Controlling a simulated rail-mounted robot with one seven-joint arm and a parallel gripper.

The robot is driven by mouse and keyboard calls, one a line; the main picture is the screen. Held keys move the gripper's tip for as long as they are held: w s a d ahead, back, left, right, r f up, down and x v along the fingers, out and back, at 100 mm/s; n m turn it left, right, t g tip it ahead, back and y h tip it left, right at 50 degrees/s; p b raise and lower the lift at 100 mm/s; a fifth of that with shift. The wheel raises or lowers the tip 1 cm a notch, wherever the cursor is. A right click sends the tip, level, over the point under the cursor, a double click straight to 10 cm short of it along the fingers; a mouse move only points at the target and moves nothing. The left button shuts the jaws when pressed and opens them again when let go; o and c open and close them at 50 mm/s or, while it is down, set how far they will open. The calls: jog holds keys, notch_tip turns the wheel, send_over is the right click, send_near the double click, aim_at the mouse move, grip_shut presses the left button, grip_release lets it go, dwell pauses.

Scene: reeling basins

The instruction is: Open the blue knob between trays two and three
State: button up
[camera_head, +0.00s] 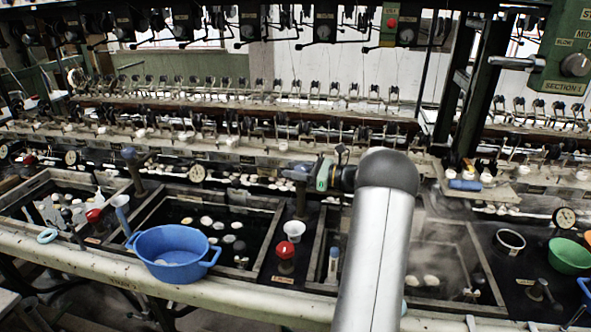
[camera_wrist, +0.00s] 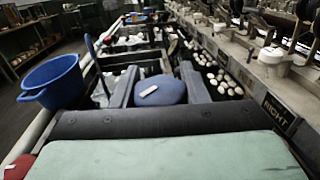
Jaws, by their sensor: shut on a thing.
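The blue knob (camera_head: 297,173) sits on a dark post between the middle tray (camera_head: 150,207) and the right tray (camera_head: 475,250). My gripper (camera_head: 318,175) reaches it from the right at knob height and is shut on it. In the wrist view the knob (camera_wrist: 160,91) is a rounded blue shape with a pale mark on top, just beyond my gripper's dark finger edge (camera_wrist: 165,119). The near side of the knob and the exact contact are hidden by my gripper. My arm covers part of the right tray.
A blue basin (camera_head: 172,245) stands on the front edge by the middle tray. A red knob (camera_head: 285,250) with a white cup (camera_head: 294,230) is in front of the post. Another blue knob (camera_head: 130,154) stands farther left. Reeling machinery runs along the back.

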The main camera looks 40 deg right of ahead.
jog(key=o, duration=1)
jog(key=shift+c, duration=0.2)
jog(key=b+v, duration=0.2)
jog(key=v, duration=1.5)
jog(key=shift+s+d, duration=0.15)
jog(key=shift+d, duration=0.05)
